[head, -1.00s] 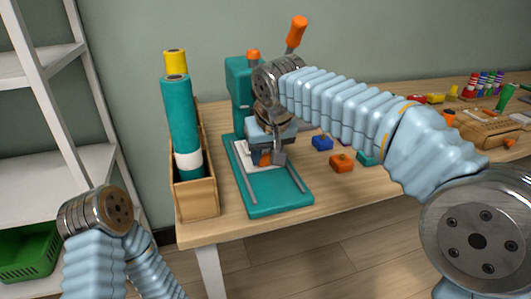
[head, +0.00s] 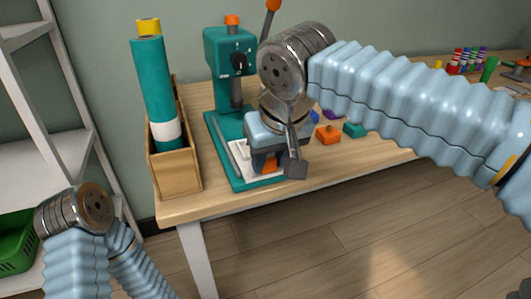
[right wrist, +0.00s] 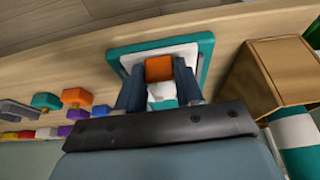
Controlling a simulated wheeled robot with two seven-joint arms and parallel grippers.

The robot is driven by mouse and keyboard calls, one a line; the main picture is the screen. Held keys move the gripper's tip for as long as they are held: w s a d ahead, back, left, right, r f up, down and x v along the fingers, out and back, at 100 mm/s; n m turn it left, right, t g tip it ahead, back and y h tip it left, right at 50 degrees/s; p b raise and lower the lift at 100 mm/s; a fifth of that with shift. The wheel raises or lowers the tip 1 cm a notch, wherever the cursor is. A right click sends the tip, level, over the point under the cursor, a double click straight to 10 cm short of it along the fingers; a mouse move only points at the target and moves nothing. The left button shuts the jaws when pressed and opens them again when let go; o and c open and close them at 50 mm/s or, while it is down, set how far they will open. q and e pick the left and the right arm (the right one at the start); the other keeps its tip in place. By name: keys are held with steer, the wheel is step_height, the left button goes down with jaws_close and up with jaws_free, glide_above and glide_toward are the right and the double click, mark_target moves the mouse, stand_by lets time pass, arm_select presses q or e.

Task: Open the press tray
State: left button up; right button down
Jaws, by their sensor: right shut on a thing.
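The teal press (head: 229,50) stands on the table with an orange cap and a dark round knob. Its white tray (head: 238,153) lies on the teal base, partly hidden by my right gripper. The orange tray handle (head: 270,166) is at the tray's front. My right gripper (head: 271,163) is shut on this handle, low over the front part of the base. In the right wrist view the orange handle (right wrist: 159,68) sits between the two fingers, with white tray (right wrist: 162,91) around it. My left arm shows at lower left, but its gripper does not.
A wooden box (head: 177,178) with teal and yellow rolls stands left of the press. An orange block (head: 328,133) and other small coloured pieces lie to the right. White shelving (head: 70,135) stands at far left. Floor is open before the table.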

steer(key=c, duration=0.7)
jaws_free()
steer(key=p+v, duration=0.3)
steer(key=v, duration=1)
steer(key=shift+s+d+r, duration=0.1)
steer(key=shift+s+r, duration=0.1)
steer(key=shift+r, duration=0.2)
